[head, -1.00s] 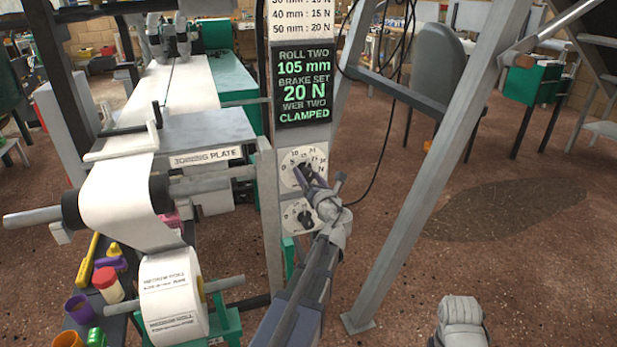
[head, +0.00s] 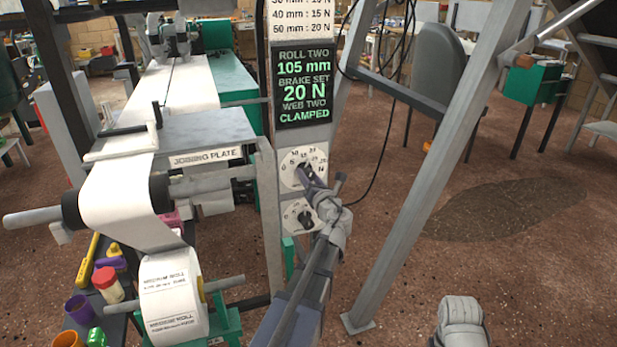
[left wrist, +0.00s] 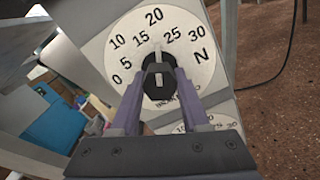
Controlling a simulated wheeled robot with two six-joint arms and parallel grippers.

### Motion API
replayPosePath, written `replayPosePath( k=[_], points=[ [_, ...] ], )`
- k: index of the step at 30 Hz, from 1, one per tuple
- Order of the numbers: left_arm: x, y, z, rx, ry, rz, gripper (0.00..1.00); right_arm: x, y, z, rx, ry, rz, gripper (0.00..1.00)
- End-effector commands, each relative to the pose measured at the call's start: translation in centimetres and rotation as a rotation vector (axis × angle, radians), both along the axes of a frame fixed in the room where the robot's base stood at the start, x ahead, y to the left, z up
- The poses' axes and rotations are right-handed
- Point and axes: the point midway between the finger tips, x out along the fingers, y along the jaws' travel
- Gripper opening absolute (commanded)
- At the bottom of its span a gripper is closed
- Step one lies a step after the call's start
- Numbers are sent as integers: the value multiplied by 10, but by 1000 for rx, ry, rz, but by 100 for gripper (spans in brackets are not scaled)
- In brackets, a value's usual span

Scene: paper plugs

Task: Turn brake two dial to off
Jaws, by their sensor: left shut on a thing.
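The upper dial (head: 295,166) is a white disc on a grey post, marked 0 to 30 N, with a black knob in its middle. In the left wrist view the knob (left wrist: 157,80) has a white pointer mark that points at about 20. The small label under the knob is partly covered. My left gripper (head: 312,178) is shut on this knob, one finger on each side; its fingers also show in the left wrist view (left wrist: 158,97). A lower dial (head: 299,217) sits just below, partly hidden by my arm.
A display (head: 303,85) above the dials reads brake set 20 N, web two clamped. The joining plate (head: 206,157) and a white paper roll (head: 170,295) stand left. A slanted grey strut (head: 437,170) and a hanging black cable (head: 380,130) are right of the dials.

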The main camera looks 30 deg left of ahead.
Motion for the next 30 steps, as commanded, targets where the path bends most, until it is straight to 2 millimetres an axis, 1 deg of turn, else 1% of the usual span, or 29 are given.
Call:
replayPosePath(
  k=[5, 11, 30],
  points=[
    [0, 0, 0, -10, -11, 0, 0, 0, 0, 0, 0, 0, 0, 0],
    [0, 0, 0, -62, -73, 0, 0, 0, 0, 0, 0, 0, 0, 0],
    [0, 0, 0, -440, -514, 0, 0, 0, 0, 0, 0, 0, 0, 0]
  ],
)
